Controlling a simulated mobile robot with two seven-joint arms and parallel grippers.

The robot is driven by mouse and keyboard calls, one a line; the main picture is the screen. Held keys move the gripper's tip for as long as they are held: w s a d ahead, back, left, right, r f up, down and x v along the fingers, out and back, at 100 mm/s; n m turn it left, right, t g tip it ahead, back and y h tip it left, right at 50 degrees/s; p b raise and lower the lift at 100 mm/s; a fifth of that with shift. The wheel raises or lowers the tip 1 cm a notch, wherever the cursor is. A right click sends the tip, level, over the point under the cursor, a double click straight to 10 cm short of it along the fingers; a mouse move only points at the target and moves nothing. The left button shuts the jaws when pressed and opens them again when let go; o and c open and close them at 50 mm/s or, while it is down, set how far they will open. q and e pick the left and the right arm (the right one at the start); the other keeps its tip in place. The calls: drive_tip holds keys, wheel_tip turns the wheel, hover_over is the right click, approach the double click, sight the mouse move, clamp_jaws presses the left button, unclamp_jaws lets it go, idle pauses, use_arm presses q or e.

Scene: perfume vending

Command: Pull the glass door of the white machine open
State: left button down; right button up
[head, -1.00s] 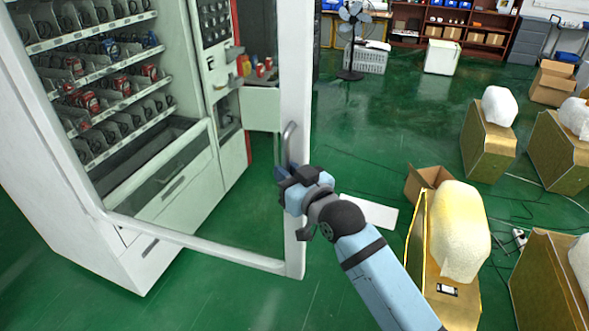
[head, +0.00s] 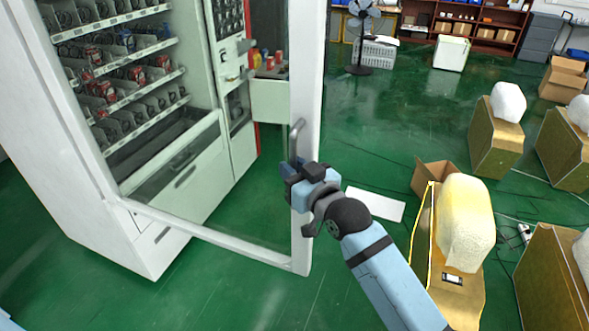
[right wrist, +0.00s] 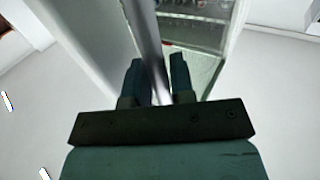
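The white machine (head: 150,250) stands at the left in the head view, with shelves of goods behind its front. Its glass door has a white frame (head: 308,90) and stands swung out from the body, with green floor showing through the glass. A grey bar handle (head: 296,133) sits on the door's free edge. My right gripper (head: 291,170) is at the lower part of this handle. In the right wrist view the handle (right wrist: 148,35) runs between the two fingers of the gripper (right wrist: 158,75), which close around it. My left gripper is not in view.
A yellow-brown box with a white wrapped load (head: 466,225) stands right of my right arm, near an open carton (head: 435,177). A flat white panel (head: 375,204) lies on the floor behind the arm. A fan (head: 360,40) stands farther back. Green floor in front of the door is clear.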

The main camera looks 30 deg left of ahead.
drive_tip(key=shift+o, duration=1.3)
drive_tip(key=shift+s+a, duration=0.1)
drive_tip(key=shift+a, duration=0.05)
drive_tip(key=shift+d+f, duration=0.1)
drive_tip(key=shift+d, duration=0.2)
drive_tip(key=b+v, duration=0.2)
drive_tip(key=v, duration=1.1)
drive_tip(key=shift+s, duration=0.25)
